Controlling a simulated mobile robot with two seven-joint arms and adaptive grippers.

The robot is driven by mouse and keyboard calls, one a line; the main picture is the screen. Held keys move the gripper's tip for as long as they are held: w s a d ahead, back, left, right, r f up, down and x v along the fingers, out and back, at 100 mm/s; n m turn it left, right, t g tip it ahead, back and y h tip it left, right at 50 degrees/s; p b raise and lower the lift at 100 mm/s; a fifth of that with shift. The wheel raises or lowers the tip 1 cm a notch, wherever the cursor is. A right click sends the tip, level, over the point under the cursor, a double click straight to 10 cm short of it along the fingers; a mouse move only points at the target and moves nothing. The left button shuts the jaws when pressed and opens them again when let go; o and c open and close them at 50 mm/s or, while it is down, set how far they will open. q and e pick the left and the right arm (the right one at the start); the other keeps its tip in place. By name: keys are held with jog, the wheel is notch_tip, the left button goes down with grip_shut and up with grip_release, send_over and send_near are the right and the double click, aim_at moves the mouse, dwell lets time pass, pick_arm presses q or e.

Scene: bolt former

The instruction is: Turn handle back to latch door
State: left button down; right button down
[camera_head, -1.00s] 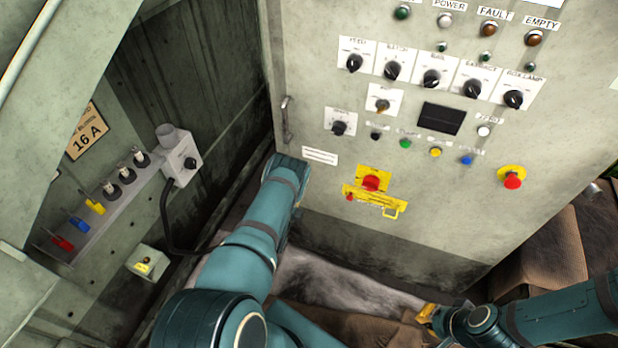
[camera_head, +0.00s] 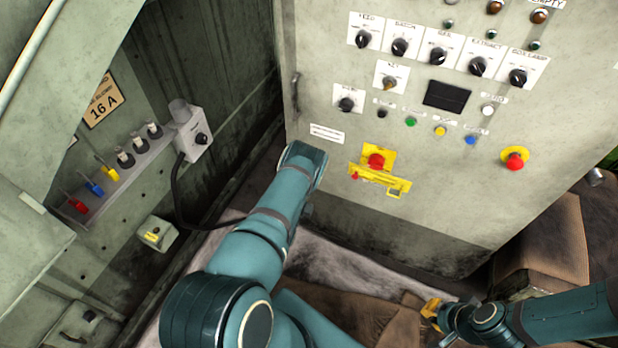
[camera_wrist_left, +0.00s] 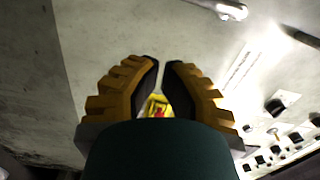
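A slim metal bar handle (camera_head: 296,92) stands upright near the left edge of the grey cabinet door (camera_head: 330,75). A red knob on a yellow plate (camera_head: 376,160) sits lower on the same door. In the head view my left arm reaches to just below the bar handle, and its gripper is hidden behind the arm.
The door carries several black rotary knobs (camera_head: 438,56), a dark display (camera_head: 447,95) and a red emergency button (camera_head: 515,160). At left are a grey switch box (camera_head: 195,138) with a black cable and a shelf with sockets (camera_head: 125,170).

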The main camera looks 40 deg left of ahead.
pick_arm(q)
jog(key=shift+p+v, duration=0.35)
jog(key=shift+v, duration=2)
jog(key=s+d+r+n+g+h, duration=0.1)
jog(key=d+r+n+g+h, duration=0.1)
jog(key=d+n+g, duration=0.5)
jog(key=s+d+r+n+g+h, duration=0.1)
jog(key=d+r+n+g+h, duration=0.3)
jog(key=d, duration=0.6)
jog(key=s+d+r+n+g+h, duration=0.2)
jog(key=s+d+r+n+g, duration=0.2)
jog(key=s+d+r, duration=0.4)
jog(key=s+d, duration=0.3)
jog(key=d, duration=0.2)
jog(key=shift+s+g+h, duration=0.35)
jog(key=shift+g+h, duration=0.05)
jog(key=shift+a+f, duration=0.1)
